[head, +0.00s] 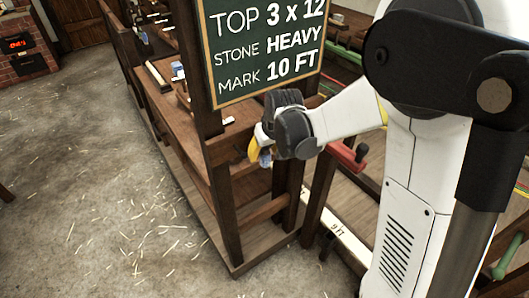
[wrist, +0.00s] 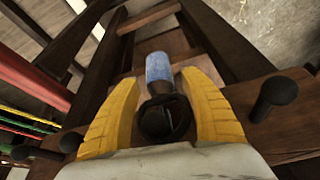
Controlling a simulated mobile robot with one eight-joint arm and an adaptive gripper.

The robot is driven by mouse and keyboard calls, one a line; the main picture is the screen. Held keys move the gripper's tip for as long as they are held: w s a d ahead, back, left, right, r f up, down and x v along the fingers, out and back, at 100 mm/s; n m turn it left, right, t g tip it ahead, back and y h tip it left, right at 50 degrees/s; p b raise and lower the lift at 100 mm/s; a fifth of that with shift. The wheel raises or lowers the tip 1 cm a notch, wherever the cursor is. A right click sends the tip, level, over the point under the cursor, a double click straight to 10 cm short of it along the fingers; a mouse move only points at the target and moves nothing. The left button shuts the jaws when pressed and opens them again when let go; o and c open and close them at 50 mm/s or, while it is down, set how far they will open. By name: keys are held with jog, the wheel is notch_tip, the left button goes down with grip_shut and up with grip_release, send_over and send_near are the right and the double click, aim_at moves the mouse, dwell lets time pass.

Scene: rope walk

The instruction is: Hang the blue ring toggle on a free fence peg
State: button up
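The blue ring toggle has a blue end that shows between my gripper's yellow fingertips in the wrist view (wrist: 158,67). A dark round part (wrist: 165,118) sits nearer the palm between the fingers; I cannot tell whether it is the toggle's ring, a peg head or both. In the head view my gripper (head: 257,150) is at the fence's near corner, with a bit of the blue toggle (head: 265,158) at its tips. Narrow gaps show beside the blue end; finger contact lower down is unclear. One fence peg (wrist: 276,94) stands bare at right, another dark peg (wrist: 70,142) at left.
A green sign (head: 264,45) hangs on the wooden fence just above my gripper. A red-handled part (head: 346,155) is close to its right. Coloured ropes (wrist: 35,85) run along the left in the wrist view. Open straw-strewn floor (head: 100,190) lies left of the fence.

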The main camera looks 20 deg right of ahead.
jog(key=a+v, duration=0.1)
jog(key=v, duration=1.1)
jog(key=s+d+r+m+t, duration=0.1)
jog(key=s+t, duration=0.1)
jog(key=s, duration=1.6)
jog(key=shift+r+t+h, duration=0.2)
jog(key=shift+t+h, duration=0.1)
jog(key=shift+t, duration=0.1)
dwell(1.4)
